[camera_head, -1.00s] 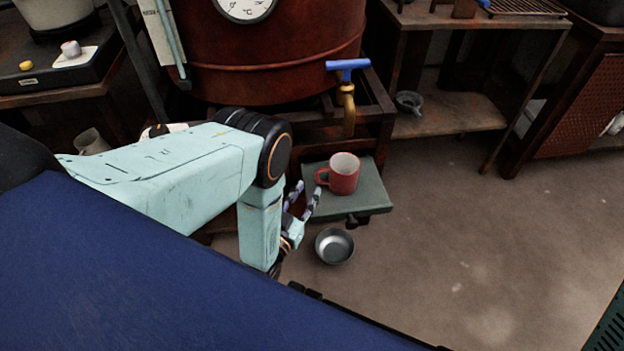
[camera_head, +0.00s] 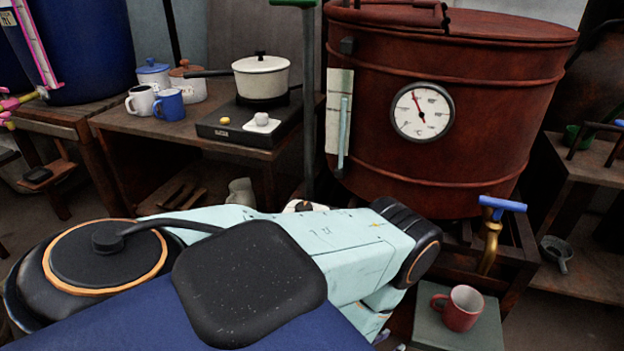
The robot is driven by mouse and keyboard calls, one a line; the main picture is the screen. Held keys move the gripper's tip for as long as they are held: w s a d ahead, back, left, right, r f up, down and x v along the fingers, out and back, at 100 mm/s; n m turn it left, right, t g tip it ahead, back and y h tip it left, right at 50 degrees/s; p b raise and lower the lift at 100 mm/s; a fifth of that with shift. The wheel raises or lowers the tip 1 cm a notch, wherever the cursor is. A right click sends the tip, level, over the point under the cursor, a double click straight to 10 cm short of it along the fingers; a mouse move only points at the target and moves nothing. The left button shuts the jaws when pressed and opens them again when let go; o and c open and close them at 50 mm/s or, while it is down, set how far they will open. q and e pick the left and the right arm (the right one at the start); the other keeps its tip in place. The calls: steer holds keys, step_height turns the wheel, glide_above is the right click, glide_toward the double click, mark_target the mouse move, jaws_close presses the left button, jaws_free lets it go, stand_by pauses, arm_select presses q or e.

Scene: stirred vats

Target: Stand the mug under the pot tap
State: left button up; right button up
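The red mug (camera_head: 460,310) stands upright on a small grey-green stand (camera_head: 485,333), its handle pointing left. The tap with a blue handle and brass spout (camera_head: 491,245) sticks out low on the front of the large rust-red vat (camera_head: 440,160). The spout's end shows above and slightly right of the mug's rim. I cannot tell whether it is straight over the mug. My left gripper (camera_head: 390,342) is at the bottom edge, left of the stand and apart from the mug. Only small parts of its fingers show, so its opening is unclear. My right gripper is out of view.
A table at left holds a white pot (camera_head: 262,78) on a black burner (camera_head: 250,125), a white mug (camera_head: 141,100), a blue mug (camera_head: 169,104) and lidded jars. A shelf at right holds a grey ladle-like cup (camera_head: 556,251). My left arm crosses the lower middle.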

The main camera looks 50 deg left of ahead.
arm_select(q)
steer(key=s+r+g, duration=0.3)
steer(key=s+g, duration=0.3)
steer(key=s, duration=0.5)
steer(key=s+d+r+g, duration=0.1)
steer(key=s+r+g, duration=0.2)
steer(key=s+g, duration=0.4)
steer(key=s, duration=0.5)
